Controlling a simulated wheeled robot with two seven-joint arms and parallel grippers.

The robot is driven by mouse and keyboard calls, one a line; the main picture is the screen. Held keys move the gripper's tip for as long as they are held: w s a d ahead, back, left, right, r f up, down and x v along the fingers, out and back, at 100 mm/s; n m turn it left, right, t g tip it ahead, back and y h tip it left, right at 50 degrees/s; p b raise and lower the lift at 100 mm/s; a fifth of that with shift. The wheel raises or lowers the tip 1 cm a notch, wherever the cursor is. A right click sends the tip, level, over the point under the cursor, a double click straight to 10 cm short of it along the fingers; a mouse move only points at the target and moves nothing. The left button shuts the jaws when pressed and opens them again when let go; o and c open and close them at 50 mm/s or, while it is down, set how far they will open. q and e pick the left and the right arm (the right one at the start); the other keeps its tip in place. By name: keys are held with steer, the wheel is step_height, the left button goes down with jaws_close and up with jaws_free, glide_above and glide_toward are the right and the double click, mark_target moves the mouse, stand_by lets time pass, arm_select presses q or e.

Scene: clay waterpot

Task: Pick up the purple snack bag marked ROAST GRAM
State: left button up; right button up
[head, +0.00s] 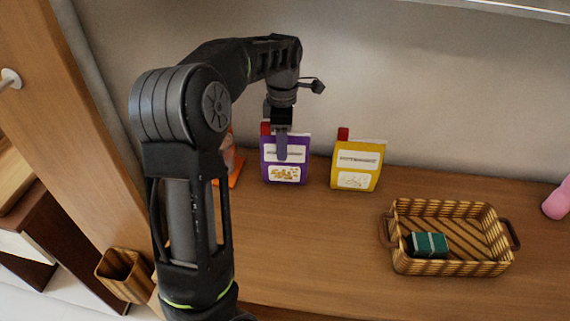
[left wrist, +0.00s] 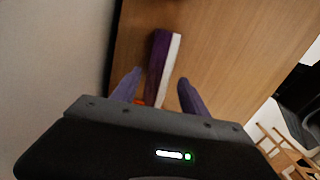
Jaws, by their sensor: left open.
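The purple snack bag (head: 285,174) stands upright on the wooden counter near the back wall, with a red cap at its top left and a white label. My left gripper (head: 282,152) is over the bag's top and front in the head view, fingers pointing down. In the left wrist view the bag (left wrist: 158,60) shows from above as a purple and white strip. It lies between the two open fingers of my left gripper (left wrist: 158,92), which hold nothing. The lower part of the bag there is hidden by the gripper body. My right gripper is not in view.
A yellow bag (head: 358,166) with a red cap stands to the right. A wicker basket (head: 450,266) holding a green box (head: 428,244) is farther right. An orange item (head: 235,170) is partly hidden behind my arm. A woven bin (head: 124,275) stands lower left.

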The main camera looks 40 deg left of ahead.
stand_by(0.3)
arm_select(q)
jaws_close()
stand_by(0.4)
stand_by(0.9)
